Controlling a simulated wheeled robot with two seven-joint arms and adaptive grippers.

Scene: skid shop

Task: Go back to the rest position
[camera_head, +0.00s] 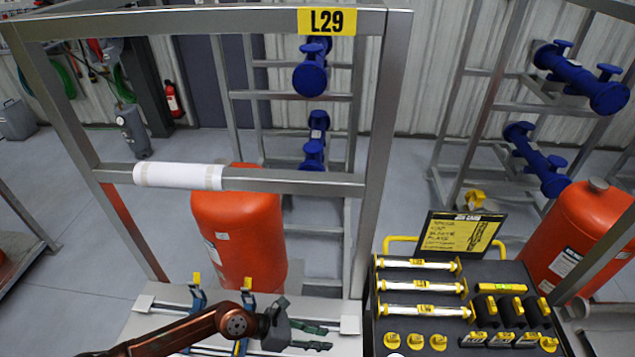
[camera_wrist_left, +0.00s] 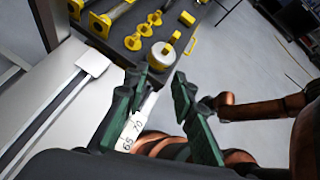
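My left gripper (camera_head: 326,338) is at the bottom centre of the head view, above the light skid base (camera_head: 145,323) and left of the black tool cart (camera_head: 510,275). Its two green fingers are apart. In the left wrist view the gripper (camera_wrist_left: 160,76) also shows spread fingers, with nothing held between them. A white strip marked 65 and 70 (camera_wrist_left: 132,130) shows behind the fingers. Copper-coloured arm links of mine show at the right of that view. My right gripper cannot be made out in either view.
A steel frame labelled L29 (camera_head: 327,21) rises around the skid base, with a white-wrapped crossbar (camera_head: 178,176). An orange tank (camera_head: 238,235) stands behind. The cart carries white-and-yellow tubes (camera_head: 420,287), yellow fittings and a job card (camera_head: 460,234). Open grey floor lies beyond.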

